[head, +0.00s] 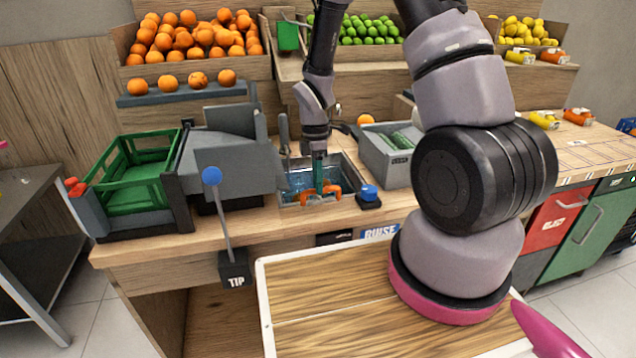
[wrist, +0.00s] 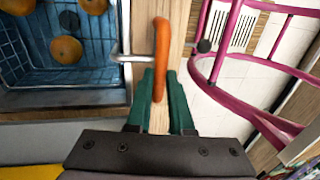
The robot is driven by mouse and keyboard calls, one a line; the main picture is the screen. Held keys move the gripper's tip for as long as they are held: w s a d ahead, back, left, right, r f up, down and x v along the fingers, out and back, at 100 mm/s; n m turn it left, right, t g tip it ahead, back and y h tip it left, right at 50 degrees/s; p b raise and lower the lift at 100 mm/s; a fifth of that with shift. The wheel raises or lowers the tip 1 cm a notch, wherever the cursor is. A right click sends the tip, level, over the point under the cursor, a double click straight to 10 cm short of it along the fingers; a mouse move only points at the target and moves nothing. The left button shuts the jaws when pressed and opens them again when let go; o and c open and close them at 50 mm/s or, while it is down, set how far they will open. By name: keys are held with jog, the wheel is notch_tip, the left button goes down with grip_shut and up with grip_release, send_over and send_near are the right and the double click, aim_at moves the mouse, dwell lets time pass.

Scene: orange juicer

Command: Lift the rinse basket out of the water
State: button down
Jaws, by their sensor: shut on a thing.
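The rinse basket (wrist: 30,47) is a wire basket with several oranges in it, seen at the left of the wrist view inside the blue-tinted water basin. Its orange grip (wrist: 162,40) sticks out on a metal bar past the basin's edge. My gripper (wrist: 160,78) has green fingers shut on this grip. In the head view my gripper (head: 320,186) points down at the basin (head: 347,170), with the orange grip (head: 306,198) at the front rim. My arm hides part of the basin, and I cannot tell how deep the basket sits.
A grey juicer body (head: 230,165) with a green crate (head: 135,180) stands left of the basin. A blue-knobbed lever (head: 212,177) marked TIP stands in front. A blue button (head: 369,192) and a grey bin (head: 385,150) are close on the right.

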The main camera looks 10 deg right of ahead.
dwell(0.5)
notch_tip(320, 180, up, 10)
jog(key=shift+r, duration=0.25)
jog(key=shift+w, duration=0.1)
jog(key=c, duration=0.8)
grip_release()
notch_tip(320, 180, up, 10)
jog(key=w, duration=0.2)
jog(key=shift+r, duration=0.25)
